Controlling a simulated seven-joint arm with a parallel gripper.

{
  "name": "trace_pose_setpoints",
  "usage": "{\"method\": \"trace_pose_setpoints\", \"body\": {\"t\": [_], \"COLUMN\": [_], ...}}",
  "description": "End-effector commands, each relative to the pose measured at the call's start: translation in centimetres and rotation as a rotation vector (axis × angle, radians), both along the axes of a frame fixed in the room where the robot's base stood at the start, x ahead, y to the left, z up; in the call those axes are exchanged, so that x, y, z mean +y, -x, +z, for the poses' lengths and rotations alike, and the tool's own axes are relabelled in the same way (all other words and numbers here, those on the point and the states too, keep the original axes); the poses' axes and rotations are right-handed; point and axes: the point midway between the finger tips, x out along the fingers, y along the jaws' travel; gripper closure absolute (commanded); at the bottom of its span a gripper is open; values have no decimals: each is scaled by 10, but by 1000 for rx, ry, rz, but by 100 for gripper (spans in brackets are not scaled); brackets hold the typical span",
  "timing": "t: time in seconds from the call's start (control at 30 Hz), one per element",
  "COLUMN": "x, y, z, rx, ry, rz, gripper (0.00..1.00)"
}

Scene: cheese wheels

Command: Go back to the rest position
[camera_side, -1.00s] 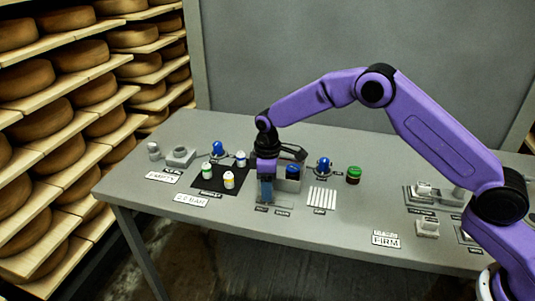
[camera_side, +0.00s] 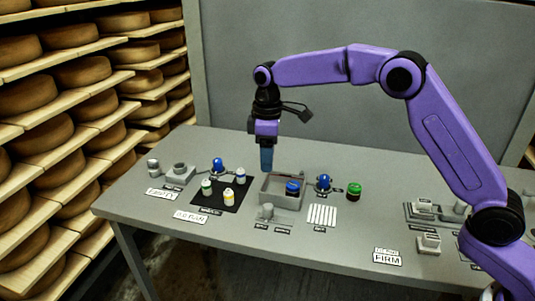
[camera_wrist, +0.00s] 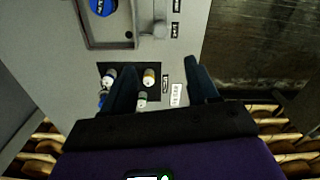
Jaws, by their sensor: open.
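My gripper (camera_side: 267,160) hangs above the table between the black mat and the grey tray, pointing down, its fingers clear of the objects. In the wrist view its two dark fingers (camera_wrist: 162,88) stand apart with nothing held between them. The purple arm reaches in from the right, raised over the table.
Several small bottles stand on the black mat (camera_side: 213,204). A green-topped jar (camera_side: 354,190) and a blue knob (camera_side: 323,182) are right of the tray. Cheese shelves (camera_side: 90,100) line the left. Free room is above the table.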

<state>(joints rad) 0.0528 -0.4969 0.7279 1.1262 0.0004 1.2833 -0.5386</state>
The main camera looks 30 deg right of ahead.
Motion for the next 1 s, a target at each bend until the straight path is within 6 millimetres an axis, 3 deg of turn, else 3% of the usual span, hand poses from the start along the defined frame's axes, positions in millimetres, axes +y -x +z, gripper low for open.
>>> {"method": "trace_pose_setpoints", "body": {"t": [0.43,0.57,0.77,1.0], "x": [0,2,5,-8], "y": [1,14,71,157], "z": [0,6,22,34], "rx": [0,-1,-5,-8], "ry": [0,0,-4,-9], "rz": [0,6,25,47], "gripper": [41,41,41,41]}}
